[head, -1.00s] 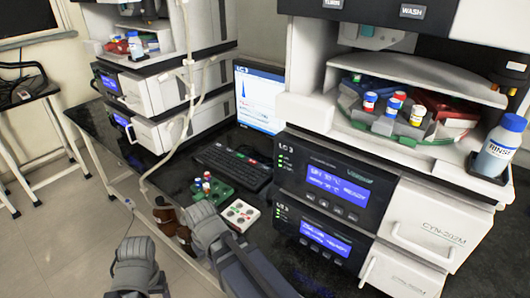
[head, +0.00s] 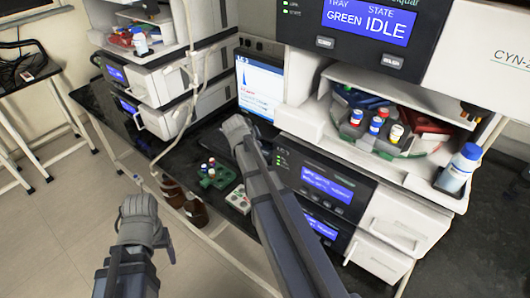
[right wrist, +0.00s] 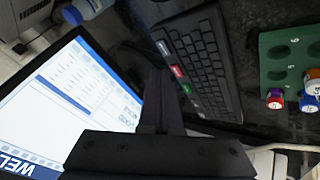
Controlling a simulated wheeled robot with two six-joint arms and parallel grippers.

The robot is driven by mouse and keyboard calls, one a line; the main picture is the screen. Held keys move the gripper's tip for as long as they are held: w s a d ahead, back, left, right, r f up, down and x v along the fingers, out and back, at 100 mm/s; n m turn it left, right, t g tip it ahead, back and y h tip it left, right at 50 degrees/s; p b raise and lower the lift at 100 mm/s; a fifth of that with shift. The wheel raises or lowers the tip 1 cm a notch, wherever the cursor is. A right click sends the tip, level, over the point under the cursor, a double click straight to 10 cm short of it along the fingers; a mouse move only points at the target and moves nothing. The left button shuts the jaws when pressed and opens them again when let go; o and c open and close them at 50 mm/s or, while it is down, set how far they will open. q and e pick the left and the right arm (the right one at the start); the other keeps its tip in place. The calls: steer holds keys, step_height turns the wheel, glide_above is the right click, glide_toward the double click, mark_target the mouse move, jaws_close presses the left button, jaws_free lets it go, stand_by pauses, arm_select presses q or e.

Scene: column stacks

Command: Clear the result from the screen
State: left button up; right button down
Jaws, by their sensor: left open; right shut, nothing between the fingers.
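The screen (head: 260,86) labelled LC-3 shows a blue peak trace on white at the back of the bench. In the right wrist view the screen (right wrist: 75,95) fills the left side, tilted, with a results table. The black keyboard (right wrist: 207,55) lies in front of it, with white, red (right wrist: 178,71) and green keys near one edge. My right gripper (head: 236,126) is over the keyboard, hiding most of it in the head view. Its shut, empty fingers (right wrist: 157,78) are near the coloured keys; contact cannot be told. My left gripper (head: 138,205) is open and empty, low at the left.
A green vial rack (head: 214,177) and a white button pad (head: 239,199) are beside the keyboard. An instrument stack (head: 325,185) stands right, another (head: 165,100) left. Brown bottles (head: 195,210) hang below the bench edge. A rinse bottle (head: 461,168) is far right.

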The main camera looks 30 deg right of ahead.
step_height(320, 180, up, 2)
steer(key=h, duration=0.1)
glide_above(265, 153)
steer(key=shift+s+a+r+t, duration=0.1)
steer(key=shift+s+a+t, duration=0.25)
steer(key=shift+t, duration=0.05)
step_height(265, 153, down, 9)
steer(key=b, duration=0.8)
steer(key=shift+b, duration=0.4)
stand_by(1.2)
steer(key=shift+f+b, duration=0.35)
steer(key=shift+b, duration=0.05)
steer(key=shift+f+b, duration=0.4)
steer(key=shift+b, duration=0.05)
stand_by(0.5)
steer(key=shift+r, duration=0.15)
steer(key=shift+r+p, duration=0.7)
steer(key=shift+p, duration=0.2)
